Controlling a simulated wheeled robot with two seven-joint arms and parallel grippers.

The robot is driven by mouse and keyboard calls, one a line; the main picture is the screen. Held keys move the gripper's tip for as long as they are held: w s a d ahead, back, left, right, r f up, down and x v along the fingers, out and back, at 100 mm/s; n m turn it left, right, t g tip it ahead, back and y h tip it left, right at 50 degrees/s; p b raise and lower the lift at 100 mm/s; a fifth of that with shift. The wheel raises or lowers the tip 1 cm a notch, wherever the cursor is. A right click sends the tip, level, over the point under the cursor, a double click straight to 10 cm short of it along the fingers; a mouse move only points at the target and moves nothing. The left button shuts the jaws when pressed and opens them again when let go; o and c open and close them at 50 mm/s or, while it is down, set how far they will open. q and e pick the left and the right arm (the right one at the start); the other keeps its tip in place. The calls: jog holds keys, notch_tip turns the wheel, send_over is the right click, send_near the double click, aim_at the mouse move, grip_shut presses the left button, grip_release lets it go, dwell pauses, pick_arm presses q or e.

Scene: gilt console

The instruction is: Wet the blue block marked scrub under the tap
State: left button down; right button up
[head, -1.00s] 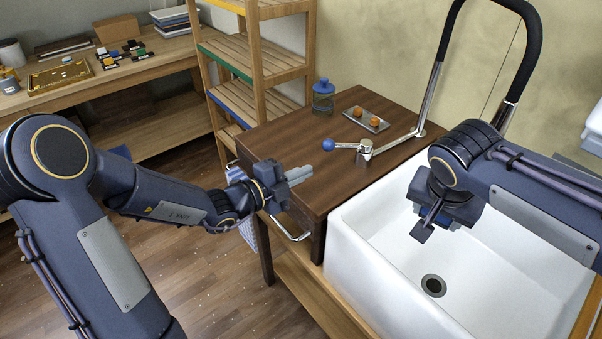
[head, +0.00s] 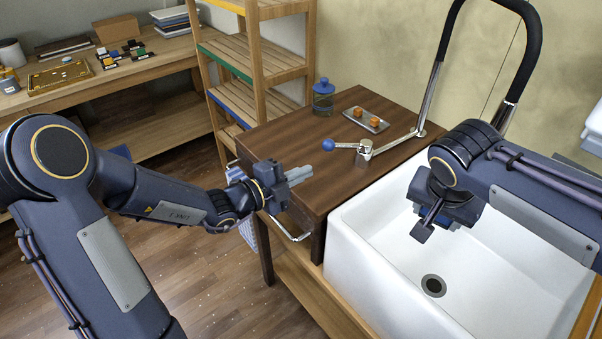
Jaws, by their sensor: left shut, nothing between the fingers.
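I cannot make out a blue block marked scrub. The tap has a tall black-and-steel spout (head: 526,45) and a lever with a blue ball knob (head: 328,145), mounted by the back of the wooden cabinet top (head: 290,135). The white sink (head: 365,270) stands to its right, its drain in view and no water visible. My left gripper (head: 312,174) is shut and empty, at the cabinet's left front edge, in front of the lever and apart from it. My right gripper (head: 422,232) hangs over the sink; its fingers are partly hidden by its own body.
A small tray (head: 378,126) with orange pieces and a blue glass jar (head: 323,97) stand on the cabinet. A silver drawer handle (head: 296,238) juts below my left gripper. A slatted shelf (head: 257,70) stands behind. A far desk (head: 90,85) holds a gold tray and small coloured blocks.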

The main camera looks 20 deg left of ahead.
jog(key=shift+r, duration=0.1)
